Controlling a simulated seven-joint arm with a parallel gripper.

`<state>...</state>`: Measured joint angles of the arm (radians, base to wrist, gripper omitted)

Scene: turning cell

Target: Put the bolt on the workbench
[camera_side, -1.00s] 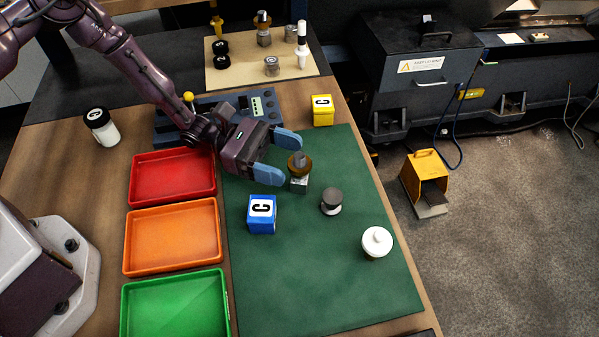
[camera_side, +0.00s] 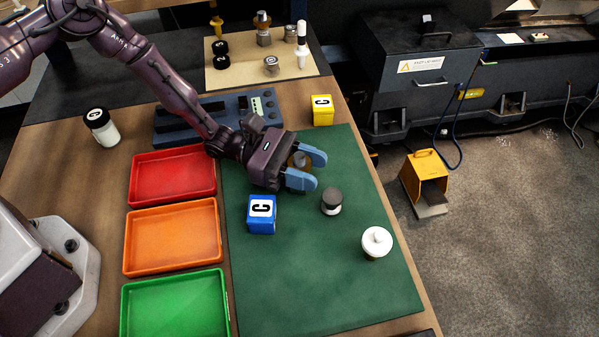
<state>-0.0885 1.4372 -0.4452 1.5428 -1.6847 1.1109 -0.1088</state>
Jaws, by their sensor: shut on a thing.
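A brown-and-grey piece (camera_side: 298,160) with a stubby grey top stands on the green mat (camera_side: 330,290). It looks like the bolt, but I cannot be sure. My gripper (camera_side: 317,172) is low over the mat, with its two blue fingers on either side of this piece, and is shut on it. The gripper body and fingers hide most of the piece, including its silver lower part. I cannot tell whether it touches the mat. The mat lies on the wooden workbench (camera_side: 75,175).
A blue C cube (camera_side: 262,214) sits just in front of my gripper. A dark-topped round piece (camera_side: 331,201) and a white-topped piece (camera_side: 376,242) stand to the right. Red (camera_side: 173,174), orange (camera_side: 172,236) and green (camera_side: 176,305) trays line the left. The mat's front is clear.

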